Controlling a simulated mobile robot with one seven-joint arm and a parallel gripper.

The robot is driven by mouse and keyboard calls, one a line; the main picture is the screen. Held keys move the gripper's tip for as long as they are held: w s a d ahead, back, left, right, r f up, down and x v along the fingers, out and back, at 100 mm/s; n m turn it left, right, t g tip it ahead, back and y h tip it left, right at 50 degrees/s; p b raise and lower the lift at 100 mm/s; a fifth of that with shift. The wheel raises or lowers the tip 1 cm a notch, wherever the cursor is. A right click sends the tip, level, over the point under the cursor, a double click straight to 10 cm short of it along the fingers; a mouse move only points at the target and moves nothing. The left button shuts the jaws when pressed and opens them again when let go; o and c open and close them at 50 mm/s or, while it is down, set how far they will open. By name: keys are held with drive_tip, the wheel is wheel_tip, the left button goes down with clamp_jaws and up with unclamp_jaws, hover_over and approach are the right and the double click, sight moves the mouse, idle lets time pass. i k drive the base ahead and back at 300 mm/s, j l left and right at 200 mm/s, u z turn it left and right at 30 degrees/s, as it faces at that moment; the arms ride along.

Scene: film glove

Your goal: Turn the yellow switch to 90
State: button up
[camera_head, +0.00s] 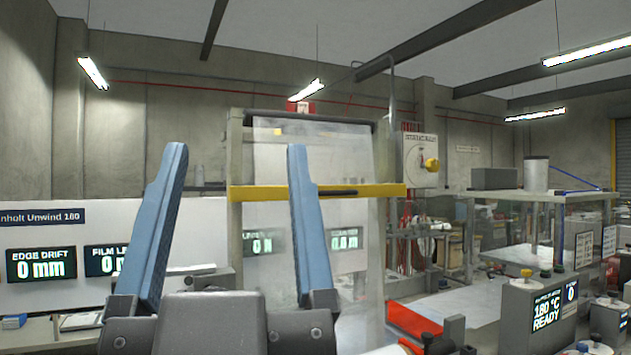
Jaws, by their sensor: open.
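The yellow switch (431,164) is a knob on a pale box (419,160) mounted at the right side of a tall frame. A dial marking shows around it, but its setting is too small to read. My gripper (235,160) is in the lower left foreground, with its two blue fingers pointing up and spread wide apart. It is open and empty. It is to the left of the switch and apart from it, nearer to the camera.
A yellow bar (380,190) crosses the tall frame behind my gripper. A white panel with displays (40,264) stands at left. A glass-sided machine (530,240) and a "180 °C READY" display (546,311) stand at right. A red surface (413,318) lies low centre-right.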

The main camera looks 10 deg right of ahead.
sight(432, 164)
drive_tip(key=i+l, duration=0.5)
drive_tip(key=i+l+z, duration=0.15)
drive_tip(key=i+l, duration=0.3)
drive_tip(key=i, duration=0.2)
